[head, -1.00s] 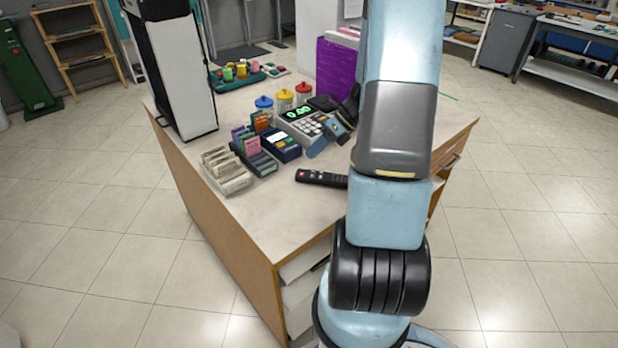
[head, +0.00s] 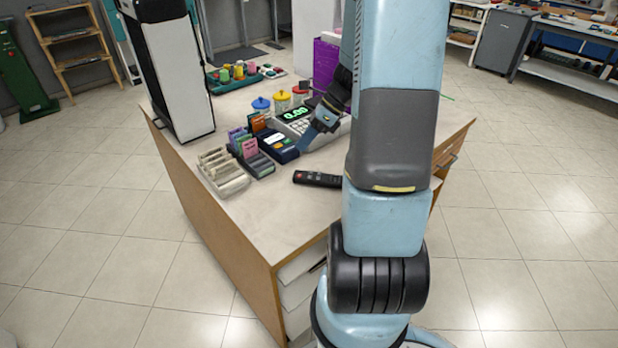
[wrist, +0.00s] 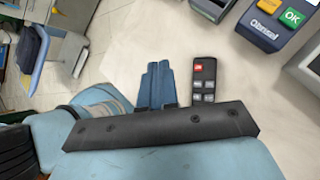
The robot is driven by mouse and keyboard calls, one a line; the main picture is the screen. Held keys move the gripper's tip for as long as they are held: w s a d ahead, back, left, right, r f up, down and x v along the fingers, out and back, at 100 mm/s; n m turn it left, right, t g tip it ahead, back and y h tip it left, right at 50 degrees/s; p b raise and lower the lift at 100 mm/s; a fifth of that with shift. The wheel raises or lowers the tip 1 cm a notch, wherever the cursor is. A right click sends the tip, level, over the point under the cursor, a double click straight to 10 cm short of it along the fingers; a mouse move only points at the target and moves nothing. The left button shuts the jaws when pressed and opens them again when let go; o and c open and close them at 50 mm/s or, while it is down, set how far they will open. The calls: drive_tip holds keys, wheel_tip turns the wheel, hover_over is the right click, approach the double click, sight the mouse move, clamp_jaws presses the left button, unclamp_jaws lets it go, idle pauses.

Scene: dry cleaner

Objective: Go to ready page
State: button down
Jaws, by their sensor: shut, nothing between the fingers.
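No page is readable in either view. A black remote (head: 318,178) with a red button lies on the counter; in the wrist view the remote (wrist: 204,82) is right of my fingers, partly hidden by the gripper body. A dark blue card terminal (head: 279,147) stands behind it; in the wrist view the terminal (wrist: 268,28) shows yellow "Cancel" and green "OK" keys. My gripper (head: 302,149) is shut and empty, its blue fingers close to the terminal's right side; whether they touch cannot be told. The shut fingers also show in the wrist view (wrist: 157,68).
A cash register (head: 297,118) reading 0.00 stands behind the terminal. Card holders (head: 222,172) stand left. A tall black-and-white cabinet (head: 180,75) is at the counter's left edge. The counter's front (head: 270,222) is clear.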

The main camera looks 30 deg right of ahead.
drive_tip(key=s+a+r+n+t+h, duration=0.2)
drive_tip(key=s+a+r+n+h, duration=0.2)
drive_tip(key=s+r+n, duration=0.4)
drive_tip(key=s+a+r+n+t+h, duration=0.2)
drive_tip(key=s+a+r+n, duration=0.4)
drive_tip(key=r+n, duration=0.8)
drive_tip(key=s+n+h, duration=0.1)
drive_tip(key=s+n, duration=0.1)
drive_tip(key=n, duration=0.1)
drive_tip(key=shift+s+a+r+h, duration=0.25)
drive_tip(key=shift+s+a+h, duration=0.1)
drive_tip(key=shift+s+h, duration=0.05)
